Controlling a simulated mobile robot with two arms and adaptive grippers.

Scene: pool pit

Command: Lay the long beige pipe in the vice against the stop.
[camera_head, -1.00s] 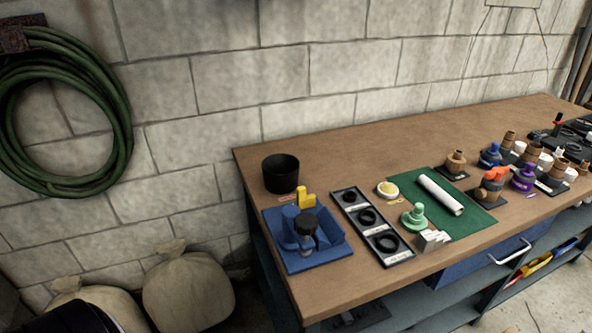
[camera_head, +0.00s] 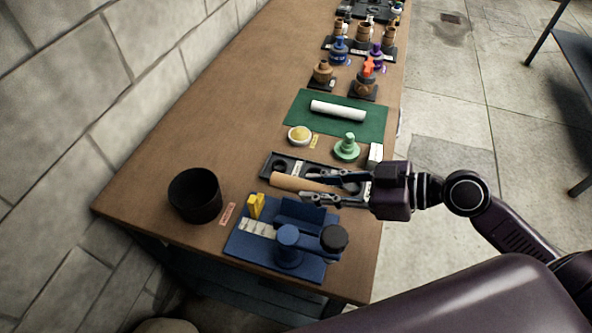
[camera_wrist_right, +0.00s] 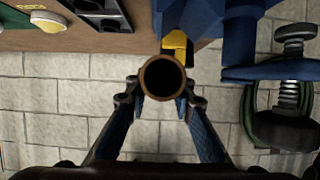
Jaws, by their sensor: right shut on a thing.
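My right gripper (camera_head: 335,188) is shut on the long beige pipe (camera_head: 296,183). The pipe points left, roughly level, over the near part of the black tray. In the right wrist view the pipe (camera_wrist_right: 162,97) shows end-on as a round hollow mouth between the two fingers. The blue vice (camera_head: 273,265) sits at the bench's near end, below the pipe in the head view, apart from it. The yellow stop (camera_head: 256,206) stands at the vice's left side. In the wrist view the stop (camera_wrist_right: 176,43) shows just beyond the pipe's mouth. My left gripper is not in view.
A black cup (camera_head: 195,196) stands left of the vice. The black tray (camera_head: 268,163) is partly hidden by my gripper. Beyond it are a green mat (camera_head: 300,121) with a white roll (camera_head: 338,111), a green knob (camera_head: 347,148) and several fittings. The bench's left side is bare.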

